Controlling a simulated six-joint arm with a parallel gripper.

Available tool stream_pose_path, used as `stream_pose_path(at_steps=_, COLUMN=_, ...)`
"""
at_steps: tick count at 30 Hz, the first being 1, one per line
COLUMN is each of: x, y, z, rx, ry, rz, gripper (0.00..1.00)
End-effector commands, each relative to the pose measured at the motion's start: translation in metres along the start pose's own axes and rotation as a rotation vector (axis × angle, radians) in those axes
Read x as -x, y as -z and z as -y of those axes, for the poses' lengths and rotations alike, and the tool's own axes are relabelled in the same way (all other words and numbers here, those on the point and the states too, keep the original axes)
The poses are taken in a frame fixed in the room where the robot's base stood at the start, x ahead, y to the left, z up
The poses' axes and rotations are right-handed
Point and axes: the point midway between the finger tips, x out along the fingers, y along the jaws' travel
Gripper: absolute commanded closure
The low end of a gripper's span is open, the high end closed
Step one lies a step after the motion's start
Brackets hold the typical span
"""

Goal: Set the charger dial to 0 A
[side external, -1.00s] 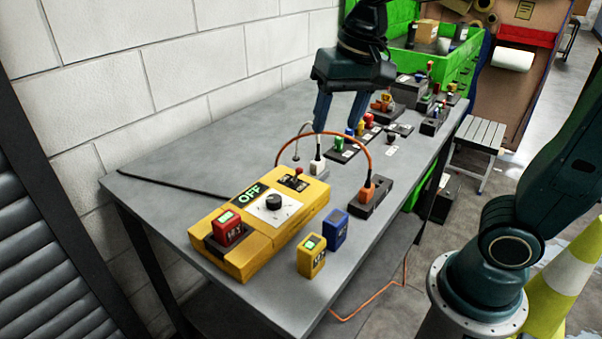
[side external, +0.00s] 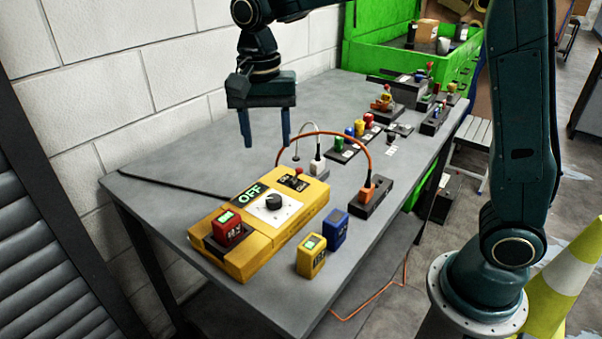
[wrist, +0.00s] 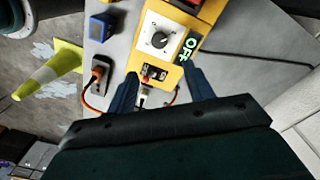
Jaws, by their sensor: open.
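The yellow charger (side external: 238,262) lies on the grey bench with a green OFF display (side external: 251,193). Its black dial (side external: 273,201) sits on a white plate; the dial also shows in the wrist view (wrist: 160,40). The scale marks are too small to read. A red battery (side external: 228,229) stands in the charger's near end. My gripper (side external: 264,142) is open and empty, pointing down above the bench behind the charger's far end. In the wrist view its fingertips (wrist: 160,80) frame the switch end of the charger, with the dial beyond them.
A blue battery (side external: 334,230) and a yellow battery (side external: 311,256) stand beside the charger. An orange cable (side external: 345,137) arches from an orange plug (side external: 375,190) behind the charger. A white plug (side external: 317,166) stands nearby. The front left bench corner is clear.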

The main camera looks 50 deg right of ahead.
Motion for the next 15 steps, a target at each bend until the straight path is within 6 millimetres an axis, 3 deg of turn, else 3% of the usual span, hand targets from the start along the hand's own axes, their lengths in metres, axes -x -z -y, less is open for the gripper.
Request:
stream_pose_path(at_steps=8, x=-0.011, y=0.000, z=-0.001, rx=0.002, ry=-0.001, rz=0.001, gripper=0.48)
stream_pose_path(at_steps=15, x=-0.038, y=0.000, z=-0.001, rx=0.003, ry=-0.003, rz=0.002, gripper=0.48)
